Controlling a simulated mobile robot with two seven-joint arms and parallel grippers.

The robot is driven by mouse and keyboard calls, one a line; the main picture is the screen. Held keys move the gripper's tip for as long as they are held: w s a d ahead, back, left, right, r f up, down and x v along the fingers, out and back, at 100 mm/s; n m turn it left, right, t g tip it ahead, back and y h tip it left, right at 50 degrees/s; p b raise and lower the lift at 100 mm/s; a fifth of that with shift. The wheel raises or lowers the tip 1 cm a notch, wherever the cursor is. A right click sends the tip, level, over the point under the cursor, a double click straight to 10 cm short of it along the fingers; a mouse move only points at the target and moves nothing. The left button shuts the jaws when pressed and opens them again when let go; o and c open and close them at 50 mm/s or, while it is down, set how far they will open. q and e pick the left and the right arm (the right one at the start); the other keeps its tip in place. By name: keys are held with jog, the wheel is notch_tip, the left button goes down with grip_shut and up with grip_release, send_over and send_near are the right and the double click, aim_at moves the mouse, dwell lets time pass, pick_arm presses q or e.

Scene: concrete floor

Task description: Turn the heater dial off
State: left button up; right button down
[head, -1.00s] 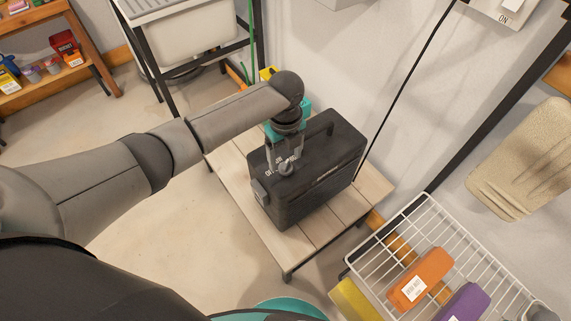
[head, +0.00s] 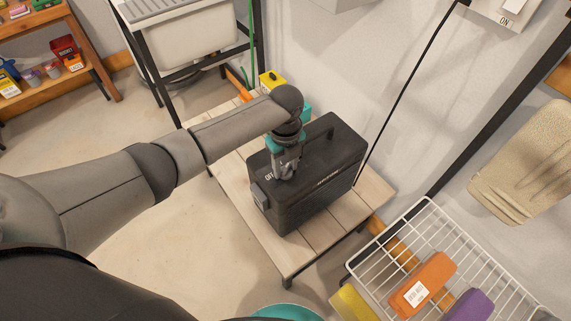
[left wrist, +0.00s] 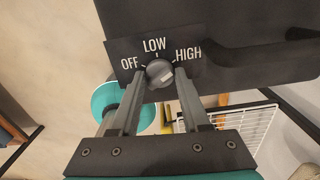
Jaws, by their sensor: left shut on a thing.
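The heater (head: 318,180) is a black box with a top handle, standing on a slatted wooden table. Its dial (left wrist: 159,73) is a small dark round knob on a black panel marked OFF, LOW and HIGH. OFF is at the left, LOW in the middle and HIGH at the right in the left wrist view. My left gripper (head: 284,171) points down at the heater's top. Its fingers (left wrist: 161,77) are on both sides of the dial, shut on it. I cannot tell clearly which mark the dial points to. My right gripper is out of view.
The wooden table (head: 296,245) has bare room in front of the heater. A yellow box (head: 272,82) stands behind it. A black cable (head: 405,90) runs along the wall. A white wire rack (head: 425,222) with orange and purple items is at the lower right.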

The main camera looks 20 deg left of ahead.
pick_arm(q)
jog(key=shift+c, duration=1.4)
grip_shut()
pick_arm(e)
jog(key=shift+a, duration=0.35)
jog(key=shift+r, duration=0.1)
